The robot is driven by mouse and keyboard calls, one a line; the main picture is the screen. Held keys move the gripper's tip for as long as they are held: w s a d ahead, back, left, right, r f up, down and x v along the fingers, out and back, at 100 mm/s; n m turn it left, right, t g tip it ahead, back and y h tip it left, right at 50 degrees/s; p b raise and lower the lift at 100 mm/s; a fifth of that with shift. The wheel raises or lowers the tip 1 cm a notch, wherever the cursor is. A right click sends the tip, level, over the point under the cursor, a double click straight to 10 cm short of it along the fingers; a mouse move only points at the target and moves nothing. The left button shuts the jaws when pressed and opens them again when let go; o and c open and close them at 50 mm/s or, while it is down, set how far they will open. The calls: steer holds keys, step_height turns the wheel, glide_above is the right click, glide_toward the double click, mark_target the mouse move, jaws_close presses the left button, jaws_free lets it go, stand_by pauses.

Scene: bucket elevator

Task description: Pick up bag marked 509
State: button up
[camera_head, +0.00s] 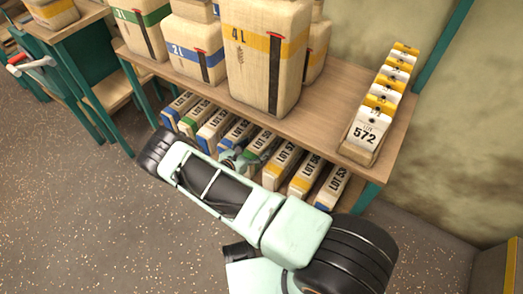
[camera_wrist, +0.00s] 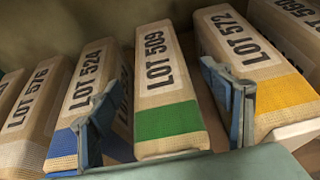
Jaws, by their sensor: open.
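The bag marked LOT 509 (camera_wrist: 165,95) is tan with a white label and a green band, and sits in the middle of the wrist view. It stands in a row on the lower shelf. In the head view it appears to be the green-banded bag (camera_head: 265,141), partly hidden by my gripper. My gripper (camera_wrist: 162,82) is open, one finger on each side of the bag, its left finger in front of the LOT 524 bag and its right in front of the LOT 572 bag. I cannot tell whether the fingers touch any bag.
The LOT 524 bag (camera_wrist: 88,85) with a blue band and the LOT 572 bag (camera_wrist: 255,60) with a yellow band flank it closely. The tabletop (camera_head: 325,112) lies above the row and carries large sacks (camera_head: 265,50) and a rack of tags (camera_head: 380,105). The floor in front is clear.

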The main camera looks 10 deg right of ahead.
mark_target(261, 141)
steer(key=b+x, duration=0.1)
steer(key=x, duration=0.4)
steer(key=shift+r, duration=0.2)
jaws_close()
steer(key=shift+w+r, duration=0.15)
steer(key=shift+r, duration=0.15)
